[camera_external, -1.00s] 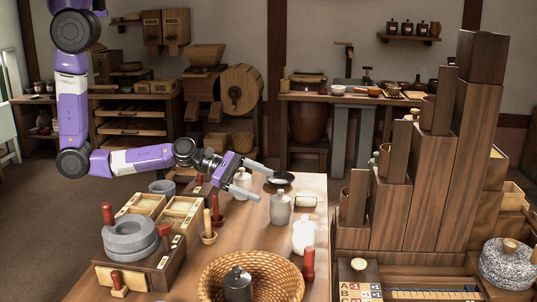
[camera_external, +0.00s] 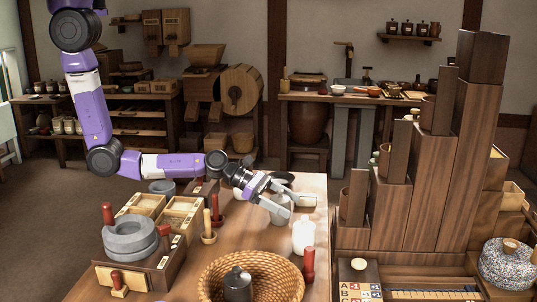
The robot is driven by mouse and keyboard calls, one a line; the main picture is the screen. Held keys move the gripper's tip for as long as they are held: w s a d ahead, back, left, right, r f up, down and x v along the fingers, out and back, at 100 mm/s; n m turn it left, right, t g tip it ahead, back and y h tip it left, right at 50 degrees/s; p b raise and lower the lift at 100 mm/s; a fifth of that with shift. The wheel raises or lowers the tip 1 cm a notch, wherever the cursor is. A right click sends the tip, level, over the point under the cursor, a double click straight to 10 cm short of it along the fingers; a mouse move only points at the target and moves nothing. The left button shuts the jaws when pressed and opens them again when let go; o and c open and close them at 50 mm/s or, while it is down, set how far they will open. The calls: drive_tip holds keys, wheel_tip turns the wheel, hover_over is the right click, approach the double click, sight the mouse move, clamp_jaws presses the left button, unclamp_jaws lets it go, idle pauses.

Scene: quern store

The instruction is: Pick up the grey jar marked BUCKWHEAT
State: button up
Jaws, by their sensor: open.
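A grey jar (camera_external: 278,219) stands upright on the wooden table (camera_external: 228,252), partly hidden behind my gripper. My gripper (camera_external: 288,201) is open, with its fingers reaching to the right and slightly down at the jar's upper part. The fingers overlap the jar in the picture; I cannot tell whether they touch it. A whitish jar (camera_external: 303,236) stands nearer the front right edge. A dark grey lidded jar (camera_external: 238,285) sits in the wicker basket (camera_external: 283,277). No BUCKWHEAT marking is legible on any jar.
A red-brown peg (camera_external: 308,264) stands beside the basket. A stone quern (camera_external: 130,238) and divided wooden boxes (camera_external: 181,215) fill the table's left side. A dark dish (camera_external: 283,177) lies behind the gripper. Tall stepped wooden blocks (camera_external: 425,185) rise to the right.

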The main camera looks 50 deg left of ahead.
drive_tip(key=shift+w+d+f, duration=0.2)
drive_tip(key=shift+d, duration=0.1)
drive_tip(key=shift+c, duration=0.2)
clamp_jaws()
drive_tip(key=shift+r, duration=0.1)
